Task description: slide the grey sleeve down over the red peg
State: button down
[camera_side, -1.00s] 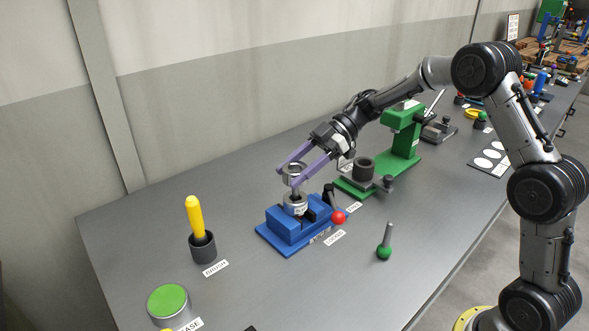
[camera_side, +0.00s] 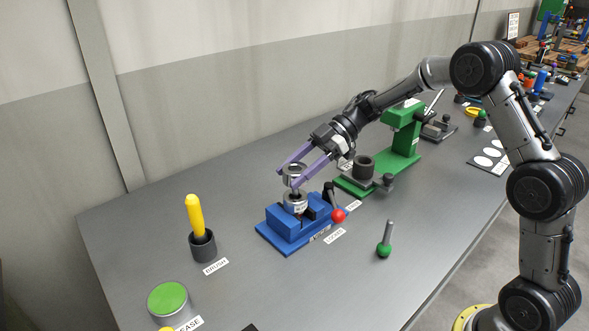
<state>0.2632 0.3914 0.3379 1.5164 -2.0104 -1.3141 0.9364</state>
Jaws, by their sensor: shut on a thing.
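My gripper (camera_side: 287,178) has two purple fingers and is shut on a grey metal sleeve (camera_side: 294,170). It holds the sleeve above the blue vise (camera_side: 289,227). A grey round metal part (camera_side: 296,203) sits clamped in the vise, with a thin upright piece between it and the sleeve. No red peg can be made out; the red I see nearby is the ball (camera_side: 338,216) on the vise's lever. The fingers partly hide the sleeve, and I cannot tell whether it is around the upright piece.
A green press (camera_side: 403,145) with a dark grey cylinder (camera_side: 364,167) stands behind right. A yellow brush (camera_side: 195,217) in a dark cup (camera_side: 203,247) and a green-topped tin (camera_side: 168,300) are left. The front bench is largely clear.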

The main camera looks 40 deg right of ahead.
jog(key=shift+f, duration=1.7)
dwell(0.9)
jog(key=shift+c, duration=0.4)
grip_release()
jog(key=shift+f, duration=0.1)
jog(key=shift+d, duration=0.1)
